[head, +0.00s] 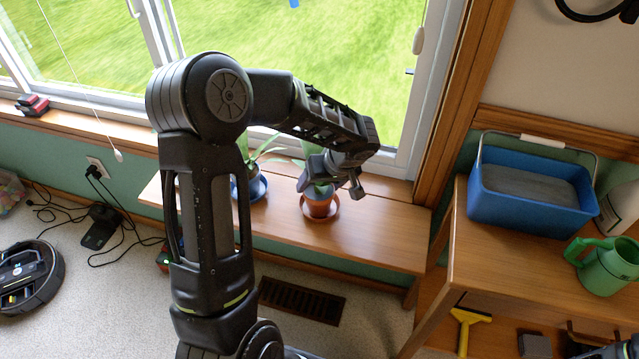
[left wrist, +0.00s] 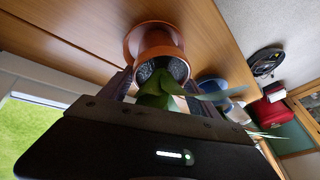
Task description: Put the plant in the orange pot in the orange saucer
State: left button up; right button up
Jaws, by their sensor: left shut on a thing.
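The orange pot (head: 318,208) with its green plant stands upright at the orange saucer (head: 335,210) on the wooden bench. In the left wrist view the pot (left wrist: 157,42) shows its dark soil, with the saucer (left wrist: 131,38) behind its base. It appears within the saucer's rim; whether its base rests flat I cannot tell. A dark part at the head view's lower right corner may be my right gripper.
A blue pot with a plant stands in a blue saucer (head: 258,190) close by on the left. The bench (head: 385,240) is clear to the right. A side table (head: 490,250) holds a blue bucket (head: 525,195) and green watering can (head: 608,268). The window is behind.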

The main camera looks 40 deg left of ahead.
pick_arm(q)
jog(key=o, duration=1.7)
jog(key=shift+r+p, duration=0.3)
jog(key=v, duration=1.1)
jog(key=shift+d+r, duration=0.2)
jog(key=shift+r, duration=0.1)
